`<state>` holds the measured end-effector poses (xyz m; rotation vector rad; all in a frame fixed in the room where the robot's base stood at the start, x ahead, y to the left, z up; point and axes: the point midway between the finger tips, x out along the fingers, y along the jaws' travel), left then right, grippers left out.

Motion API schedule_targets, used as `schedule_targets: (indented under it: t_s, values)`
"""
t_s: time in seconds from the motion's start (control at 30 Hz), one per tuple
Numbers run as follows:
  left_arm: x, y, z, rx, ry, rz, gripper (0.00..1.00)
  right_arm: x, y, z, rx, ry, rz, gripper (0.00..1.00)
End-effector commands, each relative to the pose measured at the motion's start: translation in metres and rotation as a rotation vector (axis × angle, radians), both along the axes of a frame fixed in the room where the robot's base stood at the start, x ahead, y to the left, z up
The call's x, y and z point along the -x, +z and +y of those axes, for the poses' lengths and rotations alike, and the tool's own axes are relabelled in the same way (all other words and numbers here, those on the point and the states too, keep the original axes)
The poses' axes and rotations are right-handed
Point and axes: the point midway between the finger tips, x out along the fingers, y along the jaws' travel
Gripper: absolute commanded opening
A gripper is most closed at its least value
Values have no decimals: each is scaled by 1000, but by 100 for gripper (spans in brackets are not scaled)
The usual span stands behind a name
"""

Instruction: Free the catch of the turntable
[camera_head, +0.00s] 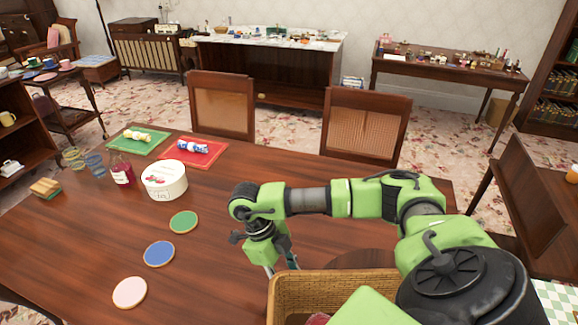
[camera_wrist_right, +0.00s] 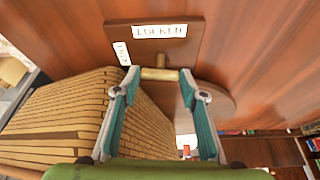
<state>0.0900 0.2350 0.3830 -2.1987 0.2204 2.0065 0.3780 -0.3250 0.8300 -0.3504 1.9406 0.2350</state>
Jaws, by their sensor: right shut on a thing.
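In the right wrist view the catch is a brown wooden plate (camera_wrist_right: 185,50) with a white label reading LOCKED (camera_wrist_right: 160,31) and a smaller sideways label (camera_wrist_right: 122,53) that I cannot read surely. A light wooden peg handle (camera_wrist_right: 160,74) sticks out from it. My right gripper (camera_wrist_right: 159,80) is shut on this handle, one finger at each end. The round brown turntable (camera_wrist_right: 217,103) lies beside the fingers, partly hidden. In the head view its edge (camera_head: 365,258) shows behind my right arm, and my right gripper (camera_head: 281,266) points down at the table. My left gripper is not in view.
A wicker basket (camera_head: 345,280) stands close beside my right gripper; its woven side (camera_wrist_right: 60,115) fills the left of the wrist view. The table between is clear.

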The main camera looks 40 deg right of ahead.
Motion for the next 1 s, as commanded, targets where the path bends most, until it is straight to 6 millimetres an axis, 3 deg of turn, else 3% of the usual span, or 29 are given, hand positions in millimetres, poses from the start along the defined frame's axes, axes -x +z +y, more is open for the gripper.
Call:
schedule_targets:
  t_s: [0.37, 0.4, 0.47, 0.83, 1.0]
  values:
    - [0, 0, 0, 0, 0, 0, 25, -1, 1, -1, 2, 4, -3, 17]
    - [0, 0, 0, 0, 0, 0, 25, -1, 1, -1, 2, 3, -3, 41]
    - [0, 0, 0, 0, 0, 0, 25, -1, 1, -1, 1, 3, -3, 56]
    - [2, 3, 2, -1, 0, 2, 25, 0, 2, 0, 0, -16, 0, 56]
    - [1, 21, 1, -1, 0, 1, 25, 0, 6, -3, 2, -186, 4, 56]
